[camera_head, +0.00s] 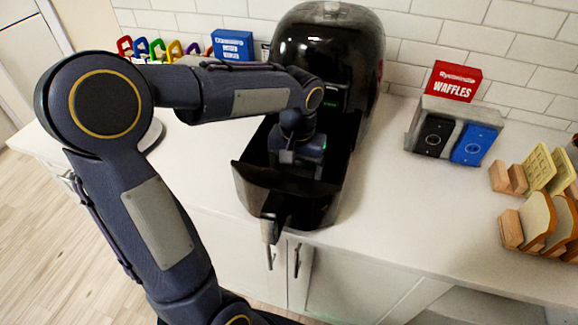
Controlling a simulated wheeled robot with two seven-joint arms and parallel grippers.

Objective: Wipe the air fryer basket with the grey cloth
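The black air fryer (327,45) stands on the white counter against the tiled wall. Its basket (285,190) is pulled out towards me, with its handle (272,222) over the counter's front edge. My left gripper (297,168) points down inside the basket. Its fingertips are mostly hidden by the basket's front wall, so I cannot tell whether it is open or shut. I do not see the grey cloth; anything under the gripper is hidden. My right gripper is not in view.
Right of the fryer stands a grey holder (432,107) with black and blue packs and a red waffles box (452,82). Bread slices in wooden racks (540,220) are at the far right. A blue box (232,45) and coloured clips stand behind my arm. Counter right of the basket is clear.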

